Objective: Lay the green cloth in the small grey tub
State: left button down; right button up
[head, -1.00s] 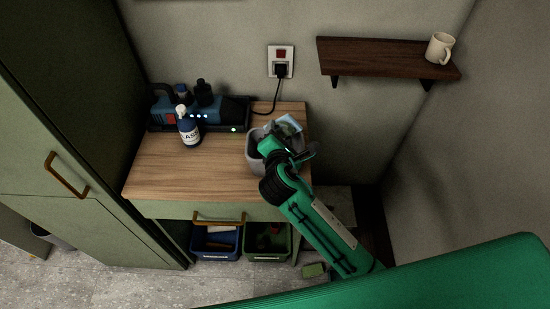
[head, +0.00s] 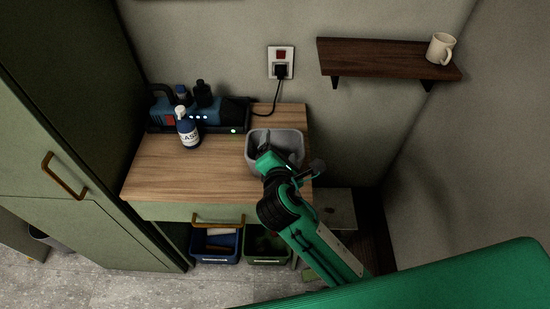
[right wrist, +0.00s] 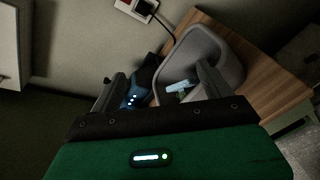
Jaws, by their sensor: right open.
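The small grey tub (head: 291,136) stands on the right end of the wooden bench top. It also shows in the right wrist view (right wrist: 213,48), tilted by the camera angle. A small pale bluish piece (right wrist: 182,88) lies inside the tub; it looks like the cloth, but its green is not clear here. In the head view the cloth is hidden by my arm and the tub wall. My left gripper is not in view.
A dark blue device (head: 207,113) and a labelled pump bottle (head: 188,130) stand at the bench's left back. A cord runs to the wall socket (head: 281,62). A shelf (head: 370,54) holds a mug (head: 441,48). Blue (head: 216,246) and green (head: 267,249) bins sit below. The bench's middle is clear.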

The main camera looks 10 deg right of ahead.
jog(key=b+v, duration=0.1)
jog(key=v, duration=0.6)
jog(key=shift+s, duration=0.3)
jog(key=shift+a+r, duration=0.1)
